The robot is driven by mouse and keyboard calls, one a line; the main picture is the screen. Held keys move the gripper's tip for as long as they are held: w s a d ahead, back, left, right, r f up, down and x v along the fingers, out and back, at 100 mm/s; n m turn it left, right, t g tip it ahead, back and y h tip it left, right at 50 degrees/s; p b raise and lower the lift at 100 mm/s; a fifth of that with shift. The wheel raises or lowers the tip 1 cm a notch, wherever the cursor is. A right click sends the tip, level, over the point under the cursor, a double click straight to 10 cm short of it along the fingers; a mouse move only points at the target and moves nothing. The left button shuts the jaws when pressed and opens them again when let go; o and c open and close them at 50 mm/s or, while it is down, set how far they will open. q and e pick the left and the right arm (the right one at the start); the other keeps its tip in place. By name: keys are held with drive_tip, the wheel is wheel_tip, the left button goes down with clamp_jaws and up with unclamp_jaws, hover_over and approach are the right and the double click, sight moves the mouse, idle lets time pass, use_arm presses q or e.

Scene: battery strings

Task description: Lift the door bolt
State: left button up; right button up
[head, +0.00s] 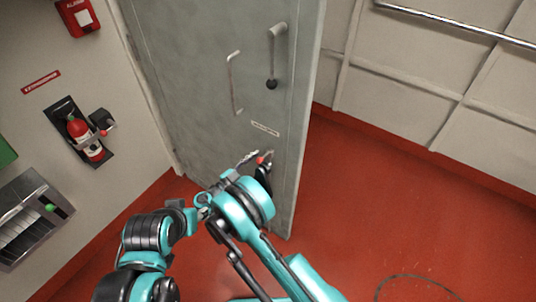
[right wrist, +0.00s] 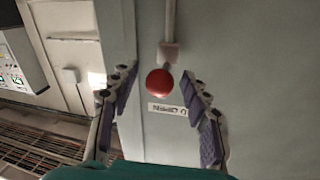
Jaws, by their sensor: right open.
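The door bolt shows as a red ball knob (head: 261,159) low on the grey door (head: 200,70). In the right wrist view the red knob (right wrist: 160,82) sits on a pale block at the end of a thin rod. My right gripper (head: 256,163) is at the door beside the knob. In the right wrist view its open fingers (right wrist: 157,80) stand on both sides of the knob, with gaps left and right. I cannot tell how deep the knob lies between them. The arm hides the lower door in the head view. My left gripper is not in view.
A pull handle (head: 233,84) and a lever with a black knob (head: 276,50) are higher on the door. A white label (head: 265,128) is near the bolt. A fire extinguisher (head: 84,138) hangs on the left wall. Red floor (head: 390,200) is clear to the right.

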sight(260, 158)
drive_tip(key=shift+w+d, duration=0.2)
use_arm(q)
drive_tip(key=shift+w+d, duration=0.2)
use_arm(e)
drive_tip(key=shift+s, duration=0.1)
drive_tip(key=shift+c, duration=0.4)
clamp_jaws()
wheel_tip(260, 158, up, 5)
drive_tip(key=shift+f+p, duration=0.1)
drive_tip(key=shift+p, duration=0.85)
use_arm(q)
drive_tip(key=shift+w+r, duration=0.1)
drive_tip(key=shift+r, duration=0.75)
use_arm(e)
drive_tip(key=shift+f, duration=0.1)
